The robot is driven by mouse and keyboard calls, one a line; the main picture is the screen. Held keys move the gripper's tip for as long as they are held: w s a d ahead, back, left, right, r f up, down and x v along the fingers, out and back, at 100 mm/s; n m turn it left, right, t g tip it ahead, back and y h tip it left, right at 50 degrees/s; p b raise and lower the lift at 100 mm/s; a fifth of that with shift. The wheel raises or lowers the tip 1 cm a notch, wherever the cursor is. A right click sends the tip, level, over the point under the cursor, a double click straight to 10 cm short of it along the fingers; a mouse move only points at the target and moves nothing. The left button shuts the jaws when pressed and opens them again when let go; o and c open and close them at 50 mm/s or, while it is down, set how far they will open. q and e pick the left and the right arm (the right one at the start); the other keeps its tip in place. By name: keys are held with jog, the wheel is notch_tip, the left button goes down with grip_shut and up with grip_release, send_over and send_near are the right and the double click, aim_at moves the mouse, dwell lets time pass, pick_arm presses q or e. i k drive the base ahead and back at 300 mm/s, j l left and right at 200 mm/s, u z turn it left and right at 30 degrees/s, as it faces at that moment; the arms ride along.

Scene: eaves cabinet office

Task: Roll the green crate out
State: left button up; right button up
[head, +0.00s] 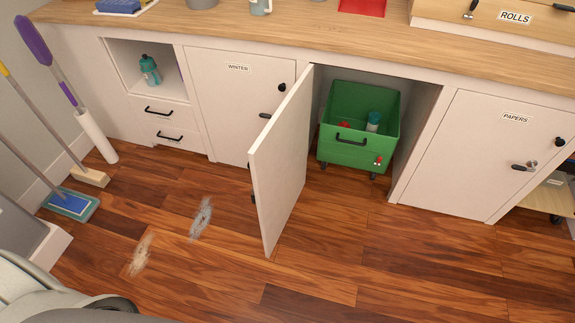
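The green crate (345,153) stands upright on small dark casters inside an open compartment under the counter. It has a black handle (352,139) on its front and a small red item (378,161) at the front's lower right. A bottle with a blue-grey top (373,122) and a red thing (344,127) are inside it. The white compartment door (282,160) is swung open toward me, to the left of the crate. Neither gripper is in view.
Wooden floor (390,260) in front of the crate is clear. Two dusty patches (201,217) (141,254) mark the floor at left. A broom (85,174), a flat mop (70,204) and a purple-handled tool (62,80) lean at left. The PAPERS door (480,150) is closed.

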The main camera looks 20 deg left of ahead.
aim_at(352, 103)
jog(key=i+j+z, duration=0.3)
jog(key=j+z, duration=0.2)
jog(key=j, duration=1)
jog(key=j+z, duration=0.5)
jog(key=j, duration=1.05)
jog(key=l, duration=1)
jog(key=i+l, duration=0.15)
jog(key=l, duration=0.85)
